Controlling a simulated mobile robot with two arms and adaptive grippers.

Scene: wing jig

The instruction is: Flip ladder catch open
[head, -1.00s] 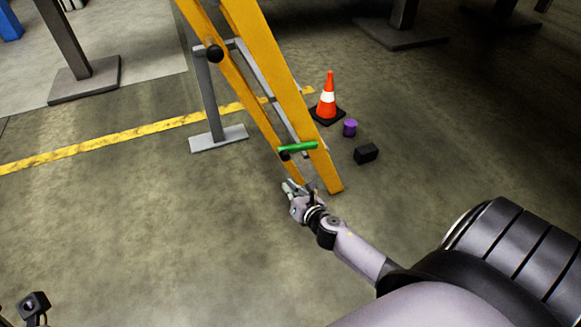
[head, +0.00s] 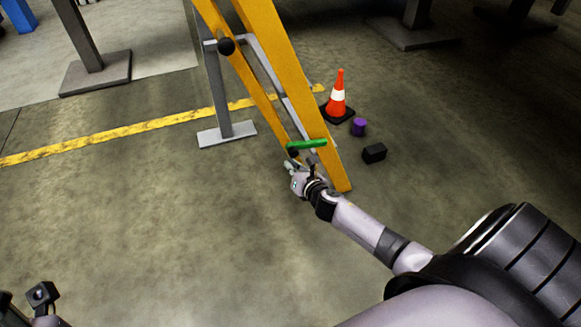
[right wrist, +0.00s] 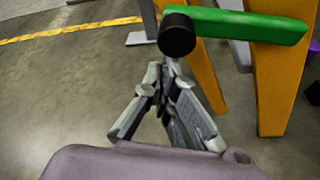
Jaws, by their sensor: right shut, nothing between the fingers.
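The ladder catch is a green bar (head: 308,144) with a black round pivot at its left end, lying nearly level across the yellow ladder (head: 275,62). In the right wrist view the green bar (right wrist: 248,25) runs right from the black knob (right wrist: 177,34). My right gripper (head: 291,167) is at the lower part of the ladder, just below the catch's pivot end. In the wrist view its fingertips (right wrist: 168,66) are together with nothing between them, just under the black knob. Whether they touch it I cannot tell. Part of my left arm (head: 40,298) shows at lower left; its fingers are not visible.
An orange cone (head: 338,97), a purple cylinder (head: 358,127) and a black block (head: 374,153) stand on the floor right of the ladder. Grey posts with flat bases (head: 227,134) stand behind and to the left. The floor at left front is clear.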

